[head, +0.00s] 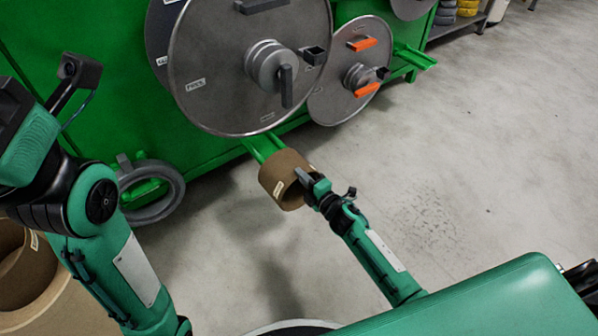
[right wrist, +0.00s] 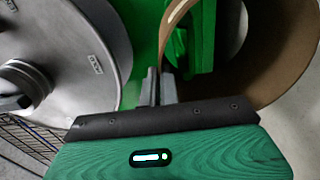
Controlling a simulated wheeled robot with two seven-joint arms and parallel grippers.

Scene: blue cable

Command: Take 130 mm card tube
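A brown card tube (head: 272,178) with a small white label is at the end of green bars (head: 262,145) below the large grey reel. Its open end faces right. My right gripper (head: 305,180) is at the tube's right rim. In the right wrist view, the gripper fingers (right wrist: 158,86) are close together with the edge of the tube wall (right wrist: 174,22) between them. A green bracket (right wrist: 197,40) shows beside the tube's wall; whether the tube still rests on it, I cannot tell. My left arm is at the left; its fingertips are out of view.
Large grey reels (head: 215,75) and a smaller one with orange grips (head: 330,95) are mounted on a green machine (head: 80,30). Other brown tubes (head: 22,262) stand at lower left. The floor on the right is clear.

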